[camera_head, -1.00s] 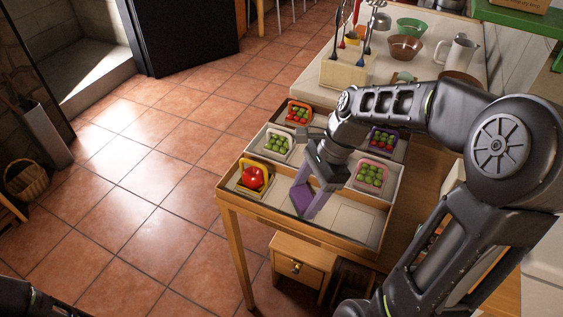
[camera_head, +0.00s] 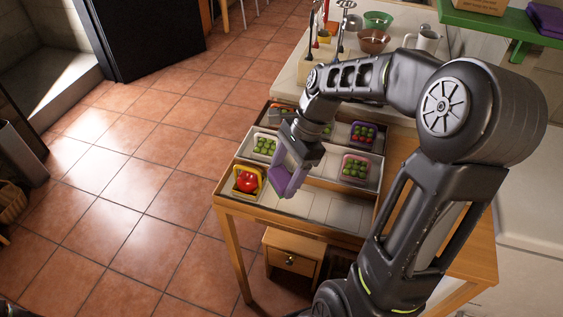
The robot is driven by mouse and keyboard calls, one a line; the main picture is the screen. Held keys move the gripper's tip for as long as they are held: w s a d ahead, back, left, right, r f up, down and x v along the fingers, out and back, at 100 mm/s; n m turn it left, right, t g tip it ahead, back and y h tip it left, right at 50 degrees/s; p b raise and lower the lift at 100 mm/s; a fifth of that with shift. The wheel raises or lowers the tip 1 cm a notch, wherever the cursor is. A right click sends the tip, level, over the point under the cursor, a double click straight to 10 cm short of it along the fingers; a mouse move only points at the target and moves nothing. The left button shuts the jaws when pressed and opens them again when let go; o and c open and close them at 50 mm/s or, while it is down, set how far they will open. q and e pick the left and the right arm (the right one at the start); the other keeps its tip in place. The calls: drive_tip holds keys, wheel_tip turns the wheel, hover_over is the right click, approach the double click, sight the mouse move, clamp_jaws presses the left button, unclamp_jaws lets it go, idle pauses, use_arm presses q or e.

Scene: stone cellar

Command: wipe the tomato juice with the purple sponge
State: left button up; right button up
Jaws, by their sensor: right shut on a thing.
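My right gripper (camera_head: 289,182) is shut on the purple sponge (camera_head: 283,183). It holds the sponge over the front compartment of the wooden tray (camera_head: 328,231), just right of a yellow basket (camera_head: 235,191) with a red tomato (camera_head: 247,182) in it. Whether the sponge touches the tray's floor cannot be told. No tomato juice can be made out; the sponge and gripper hide part of the tray. My left gripper is not in view.
Small baskets of green fruit stand in the tray, including a pink one (camera_head: 355,169) and a white one (camera_head: 264,146). The front right of the tray is bare. Behind are bowls (camera_head: 374,41) and a white pitcher (camera_head: 428,41). A green shelf (camera_head: 480,20) is at upper right.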

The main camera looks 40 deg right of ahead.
drive_tip(key=shift+r+p, duration=0.85)
drive_tip(key=shift+r, duration=0.35)
